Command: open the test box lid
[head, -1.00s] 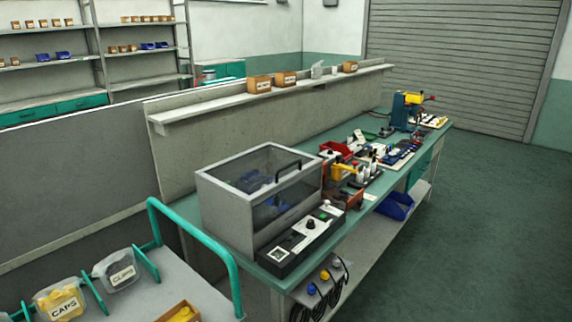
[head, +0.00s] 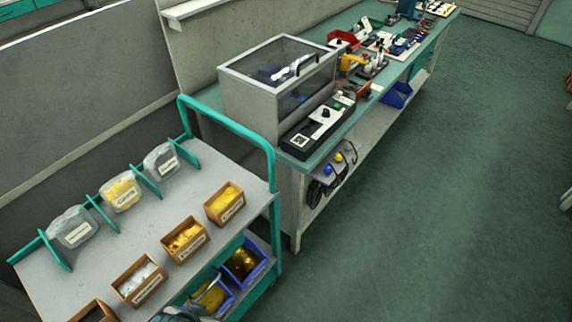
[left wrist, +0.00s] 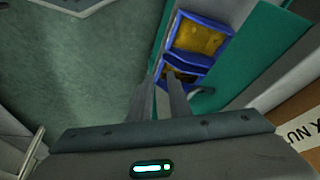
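The test box (head: 250,98) is a grey case on the green-topped bench. Its lid (head: 285,60) has a dark see-through panel and a grey frame, and it is down. A dark handle (head: 308,63) sits at the lid's front edge. My left gripper shows only as a grey piece (head: 178,315) at the bottom edge of the head view, over the trolley and well away from the box. In the left wrist view its two fingers (left wrist: 161,78) stand apart with nothing between them. They point toward blue bins. My right gripper is not in view.
A control panel (head: 318,125) with a knob lies before the box. A trolley (head: 185,165) with a teal rail (head: 230,124) stands between me and the bench, holding pouches, wooden boxes and blue bins (head: 245,262). The floor (head: 430,210) at right is clear.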

